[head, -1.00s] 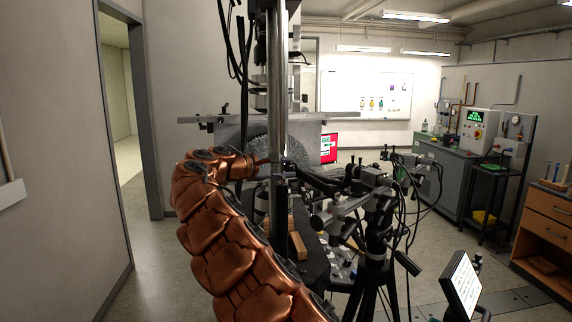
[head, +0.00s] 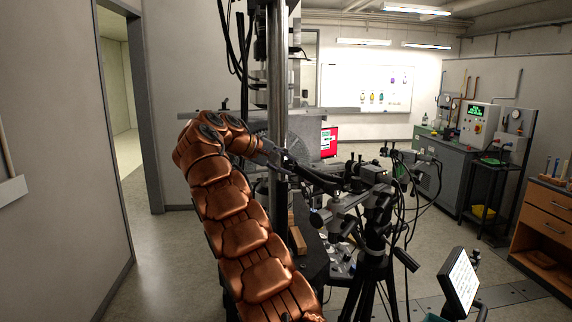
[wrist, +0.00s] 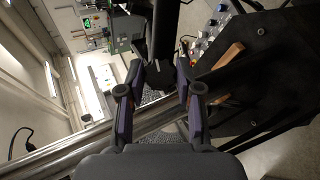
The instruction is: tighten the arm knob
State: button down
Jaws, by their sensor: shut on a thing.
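My gripper (head: 284,161) reaches across the steel column (head: 277,90) in the head view, at the near end of a black jointed arm (head: 322,180). In the wrist view, the fingertips of my gripper (wrist: 159,76) close in from both sides on a dark upright part (wrist: 162,40), which I take to be the arm knob. Its lower end sits between the finger pads; its outline merges with the black arm, so its exact shape is unclear. The head view does not show the knob distinctly.
Cameras on a tripod (head: 375,235) with loose cables stand right of the column. A tilted screen (head: 461,283) stands at front right. A wooden block (head: 297,240) lies low behind my arm. The left floor is clear up to the doorway.

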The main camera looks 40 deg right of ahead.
aim_at(288, 164)
dwell(0.6)
jog(key=c, duration=0.8)
grip_release()
jog(key=shift+o, duration=0.2)
jog(key=shift+w+a+r, duration=0.15)
jog(key=shift+a+r, duration=0.05)
jog(key=shift+a, duration=0.2)
jog(key=shift+v, duration=1.1)
jog(key=w+a, duration=0.1)
jog(key=a, duration=1)
jog(key=shift+w+a, duration=0.25)
jog(key=shift+w, duration=0.15)
